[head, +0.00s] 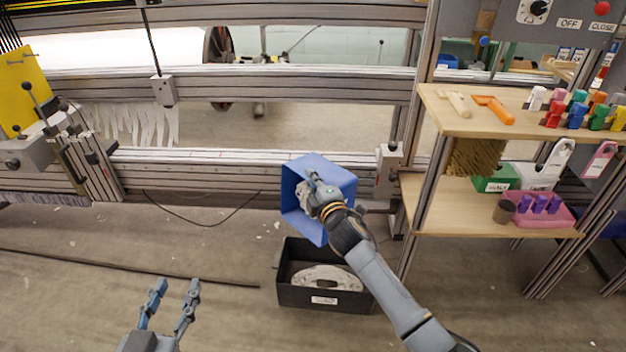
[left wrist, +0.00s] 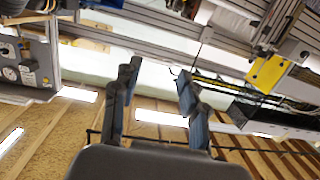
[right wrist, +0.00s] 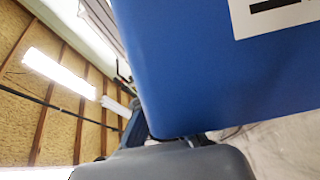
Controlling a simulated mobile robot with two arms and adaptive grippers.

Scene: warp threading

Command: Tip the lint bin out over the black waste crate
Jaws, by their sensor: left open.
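The blue lint bin (head: 334,172) is tilted in the air above the black waste crate (head: 349,301) in the head view. My right gripper (head: 316,190) is at the bin and appears shut on its wall; the fingertips are partly hidden. The bin's blue side with a white label fills much of the right wrist view (right wrist: 210,75). Pale lint seems to show by the gripper, but I cannot tell how much is in the bin. A whitish flat piece (head: 328,277) lies in the crate. My left gripper (head: 172,288) is open and empty at the lower left.
A grey machine frame (head: 240,158) runs behind the bin. A wooden shelf unit (head: 420,215) with clips, boxes and a cup stands to the right, close to my right arm. A dark cable (head: 130,268) lies on the floor. The floor left of the crate is mostly clear.

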